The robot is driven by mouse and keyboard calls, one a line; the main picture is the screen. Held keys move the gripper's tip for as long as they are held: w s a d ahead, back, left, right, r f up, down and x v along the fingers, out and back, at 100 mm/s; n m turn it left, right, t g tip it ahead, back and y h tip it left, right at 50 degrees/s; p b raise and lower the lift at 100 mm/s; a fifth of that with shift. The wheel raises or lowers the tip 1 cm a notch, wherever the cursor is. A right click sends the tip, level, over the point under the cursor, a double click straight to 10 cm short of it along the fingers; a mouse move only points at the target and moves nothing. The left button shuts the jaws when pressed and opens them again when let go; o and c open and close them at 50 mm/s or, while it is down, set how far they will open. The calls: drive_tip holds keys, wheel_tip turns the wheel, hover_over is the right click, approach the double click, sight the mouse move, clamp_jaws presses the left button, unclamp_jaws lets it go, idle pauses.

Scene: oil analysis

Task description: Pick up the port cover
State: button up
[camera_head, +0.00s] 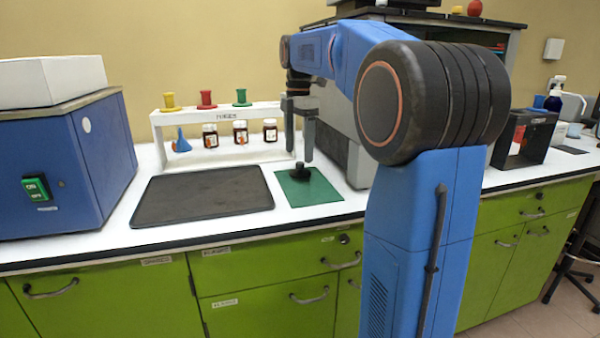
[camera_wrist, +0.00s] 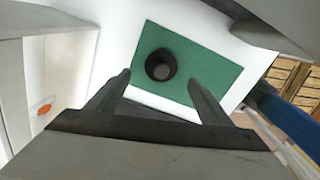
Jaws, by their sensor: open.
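The port cover looks to be the small black round part (camera_head: 300,172) with a raised knob, lying on a green mat (camera_head: 322,192) on the white counter. In the wrist view the black part (camera_wrist: 160,65) sits on the green mat (camera_wrist: 215,72), just beyond and between the fingertips. My gripper (camera_head: 299,145) is above it, pointing down, with its fingers apart and nothing between them. In the wrist view my gripper's two fingers (camera_wrist: 160,82) stand on either side of the part, not touching it.
A dark tray (camera_head: 203,195) lies left of the mat. Behind it a white rack (camera_head: 175,117) holds several small jars, a blue funnel and coloured pieces on top. A blue machine (camera_head: 60,165) stands at far left. A grey machine (camera_head: 350,120) stands close right of the mat.

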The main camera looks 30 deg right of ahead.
sight(300, 162)
drive_tip(key=shift+s+d+f, duration=0.1)
drive_tip(key=shift+f, duration=1.3)
drive_tip(key=shift+d+f, duration=0.1)
drive_tip(key=shift+f, duration=1.3)
drive_tip(key=c, duration=1.2)
drive_tip(key=shift+o, duration=0.2)
drive_tip(key=shift+r, duration=1.8)
drive_tip(key=s+a, duration=0.3)
drive_tip(key=s, duration=0.7)
drive_tip(key=s+a, duration=0.2)
drive_tip(key=s, duration=0.8)
drive_tip(key=s+a, duration=0.3)
drive_tip(key=s, duration=0.7)
drive_tip(key=shift+s+a, duration=0.25)
drive_tip(key=shift+a, duration=0.1)
